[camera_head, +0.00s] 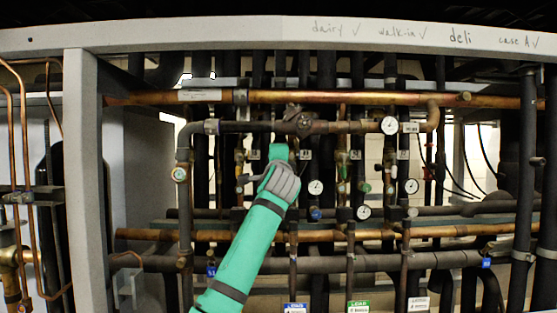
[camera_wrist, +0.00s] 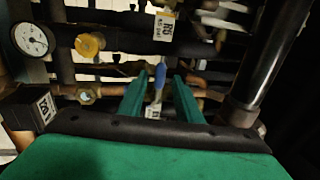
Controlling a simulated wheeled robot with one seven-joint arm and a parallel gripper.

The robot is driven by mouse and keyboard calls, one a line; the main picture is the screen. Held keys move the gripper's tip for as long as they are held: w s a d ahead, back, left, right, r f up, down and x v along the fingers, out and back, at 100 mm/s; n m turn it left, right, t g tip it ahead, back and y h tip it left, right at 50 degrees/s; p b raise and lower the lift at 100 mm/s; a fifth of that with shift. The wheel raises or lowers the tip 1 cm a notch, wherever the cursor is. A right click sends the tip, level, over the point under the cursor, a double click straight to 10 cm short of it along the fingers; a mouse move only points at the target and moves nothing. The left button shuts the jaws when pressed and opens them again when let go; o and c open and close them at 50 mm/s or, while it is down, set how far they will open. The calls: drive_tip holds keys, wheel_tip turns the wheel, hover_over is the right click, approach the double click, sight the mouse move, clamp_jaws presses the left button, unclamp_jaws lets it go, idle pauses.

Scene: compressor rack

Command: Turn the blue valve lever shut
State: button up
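The blue valve lever (camera_wrist: 159,78) is a small blue handle pointing roughly up and down in the wrist view, among copper pipes. My gripper (camera_wrist: 160,76) has its two green fingers apart, one on each side of the lever. Dark gaps show between the fingers and the lever, so it is not gripped; how deep the lever sits between them is hard to tell. In the head view my green arm reaches up to the middle of the rack, with my gripper (camera_head: 278,152) in front of the pipes. It hides the lever there.
Copper and black pipes crowd around my gripper. A yellow cap (camera_wrist: 89,44), a pressure gauge (camera_wrist: 31,39) and a white tag (camera_wrist: 163,26) are close by in the wrist view. A thick black pipe (camera_wrist: 270,55) stands at right. The rack's pale post (camera_head: 86,180) is at left.

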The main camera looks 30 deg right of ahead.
drive_tip(key=shift+s+a, duration=0.1)
drive_tip(key=v, duration=1)
drive_tip(key=shift+s, duration=0.35)
drive_tip(key=shift+a, duration=0.1)
